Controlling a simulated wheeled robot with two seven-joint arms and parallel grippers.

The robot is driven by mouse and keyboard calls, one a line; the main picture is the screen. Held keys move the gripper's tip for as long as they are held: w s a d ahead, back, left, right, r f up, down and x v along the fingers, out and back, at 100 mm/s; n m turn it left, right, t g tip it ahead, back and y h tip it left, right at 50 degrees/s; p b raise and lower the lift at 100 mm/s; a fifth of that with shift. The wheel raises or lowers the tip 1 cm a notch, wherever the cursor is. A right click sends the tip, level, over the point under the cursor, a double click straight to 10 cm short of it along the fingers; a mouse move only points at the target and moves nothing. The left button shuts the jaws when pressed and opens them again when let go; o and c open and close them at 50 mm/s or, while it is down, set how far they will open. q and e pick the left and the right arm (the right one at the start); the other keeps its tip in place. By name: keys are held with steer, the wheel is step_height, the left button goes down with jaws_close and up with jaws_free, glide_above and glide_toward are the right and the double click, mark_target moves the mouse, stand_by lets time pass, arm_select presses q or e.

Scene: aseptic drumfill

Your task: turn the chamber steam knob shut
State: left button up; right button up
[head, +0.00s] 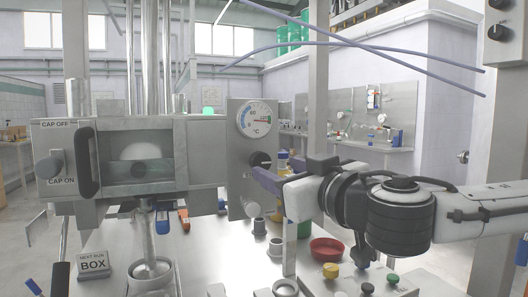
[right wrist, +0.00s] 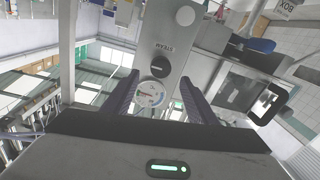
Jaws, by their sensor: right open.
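The steam knob (head: 260,159) is a round black knob on a grey upright panel (head: 237,140), below a round temperature gauge (head: 254,119). In the right wrist view the knob (right wrist: 160,68) shows near the word STEAM, which appears upside down. My right gripper (head: 264,179) comes in from the right and its fingers are just below the knob in the head view. In the right wrist view its two dark fingers (right wrist: 158,76) are apart, with the knob seen between their tips. I cannot tell whether they reach around it. My left gripper is out of view.
The chamber (head: 135,160) with its window and black handle (head: 88,162) stands left of the panel. A post stands behind my right arm.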

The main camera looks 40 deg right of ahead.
mark_target(263, 163)
steer(key=w+p, duration=0.3)
steer(key=p, duration=0.1)
steer(key=w+d+p, duration=0.1)
steer(key=w, duration=0.1)
steer(key=shift+w+p, duration=0.3)
steer(key=shift+p, duration=0.1)
steer(key=shift+w, duration=0.6)
